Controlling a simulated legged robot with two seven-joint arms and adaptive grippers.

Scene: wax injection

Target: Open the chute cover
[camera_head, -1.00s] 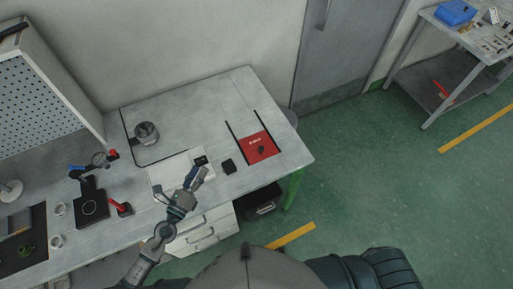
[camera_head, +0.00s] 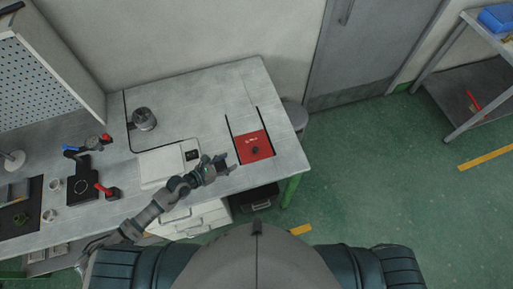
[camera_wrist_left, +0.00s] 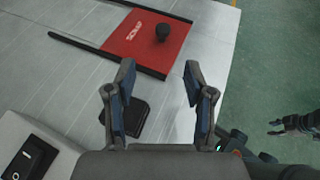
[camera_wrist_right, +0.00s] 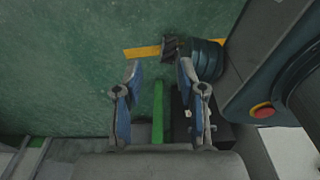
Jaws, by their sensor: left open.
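The chute cover is a red panel (camera_head: 247,141) with white lettering and a black knob (camera_head: 255,150), lying flat between two dark rails near the table's right end. In the left wrist view the red panel (camera_wrist_left: 143,48) and the knob (camera_wrist_left: 162,31) lie beyond my fingertips, and the lettering reads "SCRAP". My left gripper (camera_head: 229,164) is open and empty, just left of the panel's near edge and apart from the knob. My right gripper (camera_wrist_right: 158,72) is open and empty over the green floor; it is not visible in the head view.
A white device (camera_head: 167,167) with a black switch sits left of the panel. A small black pad (camera_wrist_left: 130,117) lies under my left fingers. A metal cup (camera_head: 144,119) stands farther back. A stool (camera_head: 296,115) stands behind the table's right end.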

